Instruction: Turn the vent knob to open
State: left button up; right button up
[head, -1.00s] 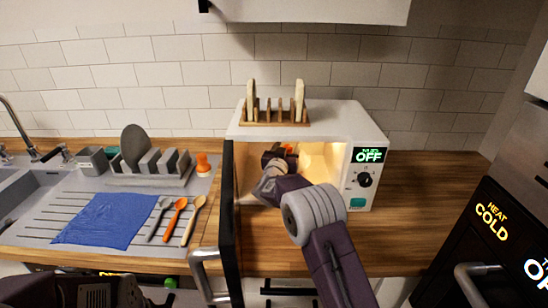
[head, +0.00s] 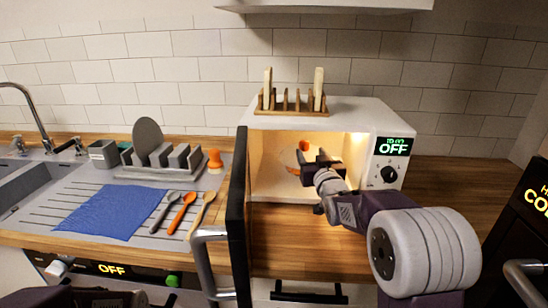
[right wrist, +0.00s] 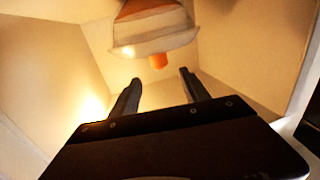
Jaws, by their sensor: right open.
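An orange part (head: 304,145) shows at the back of the lit microwave cavity; I cannot tell whether it is the vent knob. In the right wrist view an orange and pale piece with a small orange tip (right wrist: 159,61) hangs just beyond the fingers, near the top. My right gripper (head: 306,163) is in the cavity mouth and open. Its two dark fingers (right wrist: 160,78) are apart, with nothing seen between them. A black dial (head: 389,174) sits on the microwave's front panel under an "OFF" display. Only a dark part of my left arm shows at the bottom left; its fingers cannot be made out.
The microwave (head: 362,113) stands on the wooden counter with its door (head: 238,205) swung open at the left. A toast rack (head: 290,108) stands on top. A blue cloth (head: 108,212), several spoons and a dish rack (head: 155,172) lie left of the door.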

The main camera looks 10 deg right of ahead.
jog(key=w+a+m+p, duration=0.2)
jog(key=a, duration=0.8)
jog(key=shift+w+a, duration=0.4)
